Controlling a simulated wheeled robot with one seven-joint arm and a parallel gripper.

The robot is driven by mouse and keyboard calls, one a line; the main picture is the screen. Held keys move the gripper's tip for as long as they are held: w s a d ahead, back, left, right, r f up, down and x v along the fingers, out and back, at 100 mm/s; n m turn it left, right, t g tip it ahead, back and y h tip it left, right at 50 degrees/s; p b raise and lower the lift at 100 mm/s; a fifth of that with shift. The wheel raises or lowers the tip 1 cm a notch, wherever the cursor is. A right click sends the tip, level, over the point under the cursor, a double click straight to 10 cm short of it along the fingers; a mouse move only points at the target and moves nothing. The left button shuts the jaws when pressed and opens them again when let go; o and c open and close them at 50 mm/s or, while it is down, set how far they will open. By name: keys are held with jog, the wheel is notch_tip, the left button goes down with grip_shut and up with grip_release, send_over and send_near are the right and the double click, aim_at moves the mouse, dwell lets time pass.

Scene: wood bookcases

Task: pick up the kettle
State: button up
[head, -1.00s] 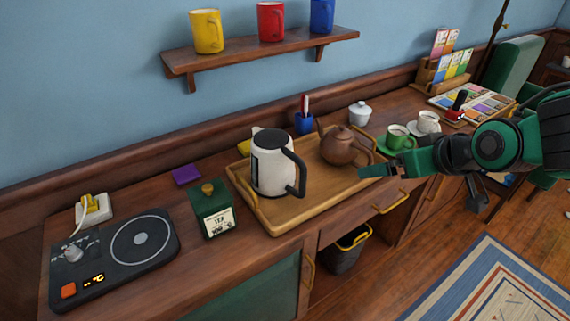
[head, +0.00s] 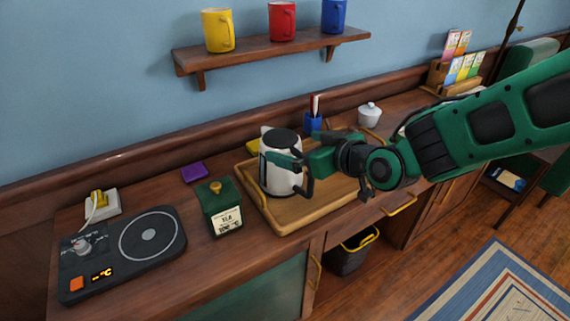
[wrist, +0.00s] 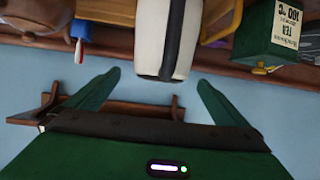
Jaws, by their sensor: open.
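The kettle (head: 277,178) is white with a black lid and a dark handle. It stands upright on the wooden tray (head: 284,225), its handle facing right. My gripper (head: 294,150) is open at the kettle's upper part, partly covering it in the head view. In the wrist view, which is upside down, the kettle (wrist: 152,38) lies between the lines of the two green fingers, just beyond the fingertips (wrist: 159,77). The handle runs along its middle there. I cannot tell whether a finger touches it.
A green tea tin (head: 221,210) and a hot plate (head: 125,250) stand left of the tray. A blue pen cup (head: 313,123) and white lidded pot (head: 369,115) are behind. My arm hides most of the brown teapot, seen in the wrist view (wrist: 38,18). A mug shelf (head: 270,55) hangs above.

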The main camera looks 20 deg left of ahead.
aim_at(286, 142)
jog(key=shift+r+x, duration=0.2)
jog(key=shift+x, duration=2.5)
jog(key=shift+a, duration=0.1)
jog(key=shift+s, duration=0.1)
jog(key=shift+r, duration=0.1)
jog(key=c, duration=2)
